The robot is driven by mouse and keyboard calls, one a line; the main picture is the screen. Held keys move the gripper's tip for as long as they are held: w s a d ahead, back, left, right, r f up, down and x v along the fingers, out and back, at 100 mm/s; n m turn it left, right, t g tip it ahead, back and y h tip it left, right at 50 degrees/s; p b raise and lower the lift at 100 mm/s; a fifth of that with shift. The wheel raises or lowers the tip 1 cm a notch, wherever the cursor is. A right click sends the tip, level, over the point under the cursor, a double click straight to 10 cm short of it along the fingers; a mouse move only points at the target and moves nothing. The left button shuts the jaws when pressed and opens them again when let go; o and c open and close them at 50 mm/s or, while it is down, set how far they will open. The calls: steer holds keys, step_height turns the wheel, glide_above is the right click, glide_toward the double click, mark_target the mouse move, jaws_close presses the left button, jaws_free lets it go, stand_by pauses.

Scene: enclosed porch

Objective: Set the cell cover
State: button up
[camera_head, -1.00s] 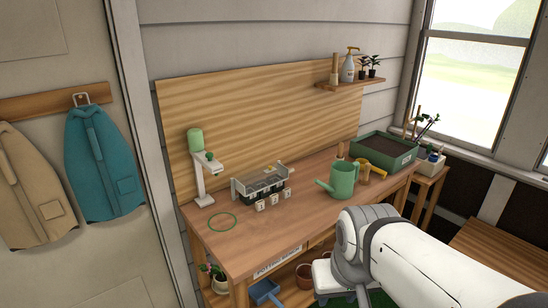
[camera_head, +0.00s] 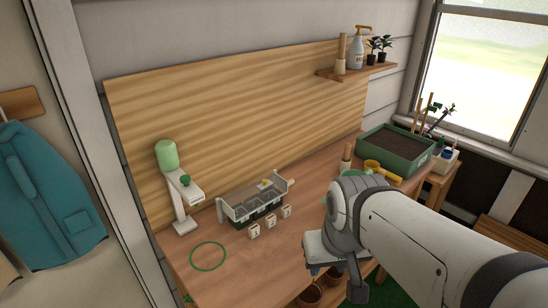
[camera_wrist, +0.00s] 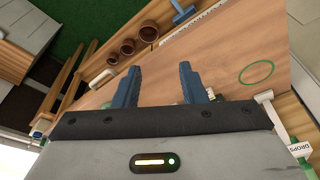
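A grey, see-through-sided cover (camera_head: 254,195) appears on or over a dark cell tray (camera_head: 262,217) on the wooden bench (camera_head: 190,270). Its exact seating is too small to tell. It has an upright bracket at its left end and a small yellow mark on top. Several small numbered tags (camera_head: 270,224) stand in front of it. A thin green ring (camera_head: 208,256) lies on the bench to the left, also seen in the wrist view (camera_wrist: 257,73). My gripper (camera_wrist: 158,84) is open and empty, its two blue fingers apart. The cover is not clearly visible in the wrist view.
A white stand with a green bottle (camera_head: 166,154) rises left of the tray. A green soil planter (camera_head: 395,152) is at the bench's right end. A shelf (camera_head: 358,71) with a spray bottle hangs above. Pots (camera_wrist: 127,46) sit below. Bench around the ring is clear.

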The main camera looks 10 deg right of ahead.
steer(key=w+f+m+t+y+b, duration=0.15)
steer(key=w+m+b, duration=0.7)
steer(key=w, duration=1.25)
steer(key=m+t+y+b, duration=0.1)
steer(key=m+y+b, duration=0.15)
steer(key=b, duration=0.35)
glide_toward(290, 183)
steer(key=x, duration=0.8)
steer(key=shift+w, duration=0.1)
jaws_close()
steer(key=shift+a, duration=0.15)
steer(key=shift+r, duration=0.1)
